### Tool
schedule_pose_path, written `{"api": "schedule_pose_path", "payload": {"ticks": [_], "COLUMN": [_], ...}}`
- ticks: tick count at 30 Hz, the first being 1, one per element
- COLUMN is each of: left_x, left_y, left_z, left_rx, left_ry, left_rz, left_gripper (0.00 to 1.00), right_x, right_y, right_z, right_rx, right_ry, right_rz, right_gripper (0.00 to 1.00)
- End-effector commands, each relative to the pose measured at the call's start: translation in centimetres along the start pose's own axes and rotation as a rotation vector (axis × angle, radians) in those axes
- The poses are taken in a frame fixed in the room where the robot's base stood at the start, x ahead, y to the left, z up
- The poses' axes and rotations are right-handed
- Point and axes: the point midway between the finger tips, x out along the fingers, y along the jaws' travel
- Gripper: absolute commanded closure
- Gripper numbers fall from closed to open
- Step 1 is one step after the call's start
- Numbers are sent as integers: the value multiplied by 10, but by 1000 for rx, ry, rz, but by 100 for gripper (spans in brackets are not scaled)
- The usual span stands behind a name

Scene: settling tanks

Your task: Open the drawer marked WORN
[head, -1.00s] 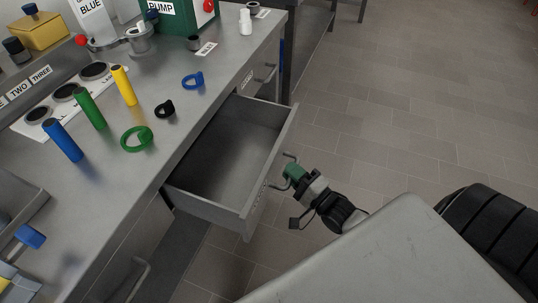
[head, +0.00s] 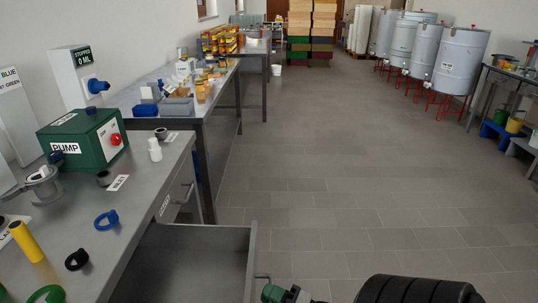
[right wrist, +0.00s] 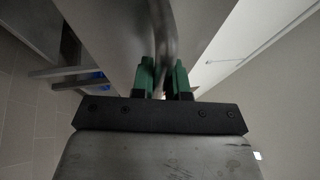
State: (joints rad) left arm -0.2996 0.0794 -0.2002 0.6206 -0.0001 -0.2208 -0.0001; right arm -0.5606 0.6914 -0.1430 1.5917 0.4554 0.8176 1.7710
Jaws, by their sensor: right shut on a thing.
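A grey drawer (head: 200,236) stands pulled out from the bench at the bottom of the head view, and its interior looks empty. Its front faces away from me here, so I cannot read its marking. My right gripper (head: 268,289) is at the drawer's bar handle (head: 262,277), at the lower edge of the head view. In the right wrist view, the green fingertips (right wrist: 164,80) are shut on the metal handle bar (right wrist: 165,32). My left gripper is not in view.
The bench (head: 140,203) carries a green pump box (head: 85,138), a white bottle (head: 155,150), a blue ring (head: 107,219) and a yellow cylinder (head: 27,241). Another drawer handle (head: 187,193) is farther along the bench. The tiled floor (head: 320,190) to the right is clear.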

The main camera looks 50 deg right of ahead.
Motion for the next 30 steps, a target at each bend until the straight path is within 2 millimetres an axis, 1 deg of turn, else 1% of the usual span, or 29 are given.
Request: {"api": "schedule_pose_path", "payload": {"ticks": [1,5,13,16,20,27,30], "left_x": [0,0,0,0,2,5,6], "left_y": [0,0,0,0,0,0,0], "left_z": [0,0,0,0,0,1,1], "left_rx": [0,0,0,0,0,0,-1], "left_ry": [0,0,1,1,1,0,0], "left_rz": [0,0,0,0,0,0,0], "left_gripper": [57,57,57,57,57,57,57], "right_x": [0,0,0,-6,-27,-76,-92], "right_y": [0,0,0,1,2,2,2], "right_z": [0,0,0,0,0,0,0], "right_rx": [-1,-1,0,0,0,-1,-1], "right_ry": [0,0,0,0,1,0,1], "right_rz": [1,1,1,2,6,6,5], "right_gripper": [81,61,61,61,61,61,61]}}
